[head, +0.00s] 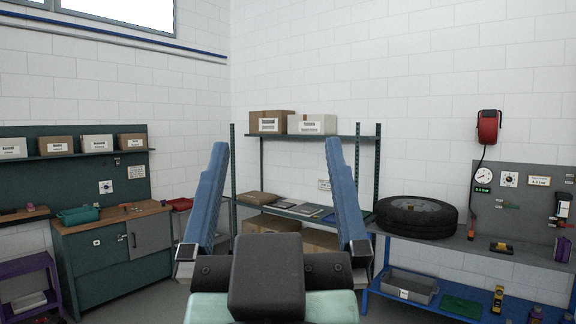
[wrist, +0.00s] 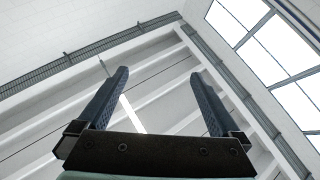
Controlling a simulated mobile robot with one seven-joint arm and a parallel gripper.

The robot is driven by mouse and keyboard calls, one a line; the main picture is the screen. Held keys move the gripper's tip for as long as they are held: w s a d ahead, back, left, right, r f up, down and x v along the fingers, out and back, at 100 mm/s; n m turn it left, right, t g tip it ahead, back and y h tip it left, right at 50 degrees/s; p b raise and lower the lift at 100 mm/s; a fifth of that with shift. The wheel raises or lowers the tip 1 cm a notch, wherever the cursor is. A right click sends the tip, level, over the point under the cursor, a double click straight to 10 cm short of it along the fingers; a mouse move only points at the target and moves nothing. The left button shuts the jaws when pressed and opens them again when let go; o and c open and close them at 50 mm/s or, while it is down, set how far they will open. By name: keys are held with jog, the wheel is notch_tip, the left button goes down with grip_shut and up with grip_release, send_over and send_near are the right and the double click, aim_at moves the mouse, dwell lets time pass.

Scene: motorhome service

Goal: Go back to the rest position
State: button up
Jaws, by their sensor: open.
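My gripper (head: 275,165) stands upright in the middle of the head view, with its two blue fingers spread wide apart and nothing between them. It points up in front of the shelf rack. In the wrist view my gripper (wrist: 157,85) shows the same two fingers apart and empty, against the white ceiling (wrist: 165,60) and the windows. The fingers touch nothing that I can see.
A shelf rack (head: 310,136) with boxes stands behind my gripper. At right, a tyre (head: 416,216) lies on a bench with a blue lower shelf (head: 425,303).

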jog(key=s+r, duration=0.1)
jog(key=s+r+t, duration=0.1)
jog(key=s+d+r+t, duration=0.1)
jog(key=s+r, duration=0.1)
jog(key=shift+m+h, duration=0.4)
jog(key=shift+a, duration=0.1)
